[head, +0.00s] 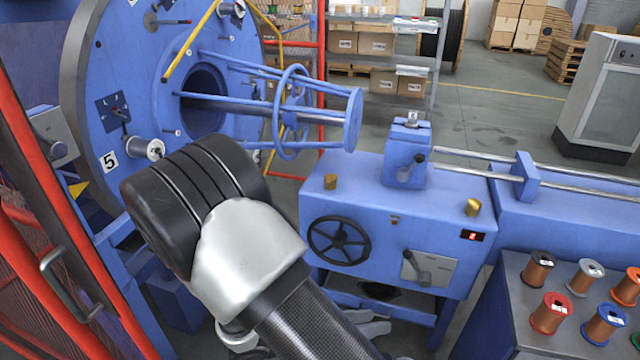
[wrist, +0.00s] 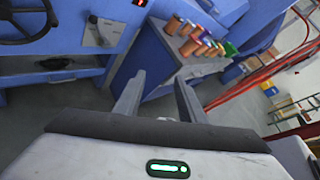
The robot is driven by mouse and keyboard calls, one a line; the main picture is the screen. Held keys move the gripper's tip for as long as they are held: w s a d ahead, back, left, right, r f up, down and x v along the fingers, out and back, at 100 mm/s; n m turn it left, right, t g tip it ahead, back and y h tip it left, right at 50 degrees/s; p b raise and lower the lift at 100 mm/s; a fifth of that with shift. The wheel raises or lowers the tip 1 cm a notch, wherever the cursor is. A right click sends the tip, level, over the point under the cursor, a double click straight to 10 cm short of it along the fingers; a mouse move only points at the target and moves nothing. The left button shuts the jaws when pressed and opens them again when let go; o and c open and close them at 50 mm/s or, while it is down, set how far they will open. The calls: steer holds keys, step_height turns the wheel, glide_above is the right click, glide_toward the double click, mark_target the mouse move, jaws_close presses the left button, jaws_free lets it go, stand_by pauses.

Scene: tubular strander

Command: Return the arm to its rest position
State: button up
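My arm (head: 245,255) reaches up from the bottom of the head view, its dark elbow in front of the blue strander disc and left of the blue machine housing. My gripper (wrist: 159,82) shows in the wrist view with its two grey fingers apart and nothing between them. It points towards the side of a blue-grey cabinet, clear of it as far as I can tell. In the head view my arm largely hides the gripper.
The strander disc (head: 90,65) and the red mesh guard door (head: 60,230) stand at the left. The housing (head: 385,200) carries a black handwheel (head: 339,240) and a lever. A bench (head: 510,325) with several wire spools stands at the right. Open floor (head: 480,110) lies behind.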

steer(key=s+d+r+m+y+p, duration=0.1)
steer(key=s+r+m+y+p, duration=0.2)
steer(key=r+m, duration=0.6)
steer(key=s+d+r+m+y+p, duration=0.2)
steer(key=r+m+y+p, duration=0.3)
steer(key=r, duration=1.4)
steer(key=s+d+r+m+y+p, duration=0.1)
steer(key=s+r+m+y+p, duration=0.2)
steer(key=r+m, duration=1)
steer(key=r+y+p, duration=0.1)
steer(key=y+p, duration=0.1)
steer(key=p, duration=0.2)
steer(key=shift+s+d+r+m+t+p, duration=0.15)
steer(key=shift+s+r+m+t+p, duration=0.15)
steer(key=shift+s+m, duration=0.1)
steer(key=shift+c, duration=0.7)
steer(key=shift+s, duration=0.1)
